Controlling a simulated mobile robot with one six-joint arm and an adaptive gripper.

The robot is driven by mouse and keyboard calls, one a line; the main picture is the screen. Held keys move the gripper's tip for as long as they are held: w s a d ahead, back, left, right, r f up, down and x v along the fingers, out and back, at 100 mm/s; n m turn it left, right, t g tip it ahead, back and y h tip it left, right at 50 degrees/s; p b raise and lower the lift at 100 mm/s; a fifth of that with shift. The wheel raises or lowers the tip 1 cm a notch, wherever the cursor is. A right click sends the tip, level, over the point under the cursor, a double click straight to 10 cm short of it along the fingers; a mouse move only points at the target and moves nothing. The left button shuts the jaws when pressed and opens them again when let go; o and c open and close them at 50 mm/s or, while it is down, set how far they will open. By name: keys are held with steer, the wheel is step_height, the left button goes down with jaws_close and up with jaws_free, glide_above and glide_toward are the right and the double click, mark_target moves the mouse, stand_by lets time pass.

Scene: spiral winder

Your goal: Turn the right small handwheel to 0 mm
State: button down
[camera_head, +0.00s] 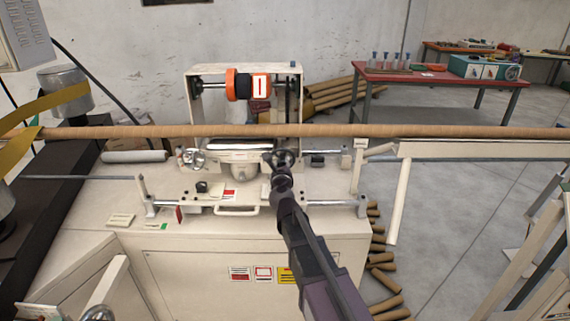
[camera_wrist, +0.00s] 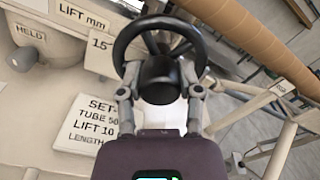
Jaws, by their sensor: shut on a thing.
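The right small handwheel is a black spoked wheel (camera_wrist: 160,48) in the wrist view, with a dark round hub toward me. My gripper (camera_wrist: 160,95) has a finger on each side of the hub and is shut on it. In the head view my gripper (camera_head: 280,172) reaches the right side of the machine and largely hides the right handwheel (camera_head: 284,158). A "LIFT mm" label (camera_wrist: 82,15) and a plate reading "15" (camera_wrist: 101,45) sit left of the wheel. I cannot see a pointer clearly.
A long brown tube (camera_head: 330,131) runs across just behind the wheel. The left small handwheel (camera_head: 193,158) is on the same machine. A "HELD" knob (camera_wrist: 30,35) and a "SET" card (camera_wrist: 92,125) lie left of my gripper.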

steer(key=n, duration=0.4)
steer(key=shift+w+n, duration=0.2)
steer(key=shift+n, duration=0.1)
steer(key=n, duration=0.4)
steer(key=shift+n, duration=0.3)
steer(key=shift+w, duration=0.1)
steer(key=shift+c, duration=1.3)
jaws_free()
steer(key=shift+r, duration=0.1)
steer(key=shift+s, duration=0.2)
steer(key=s, duration=1.2)
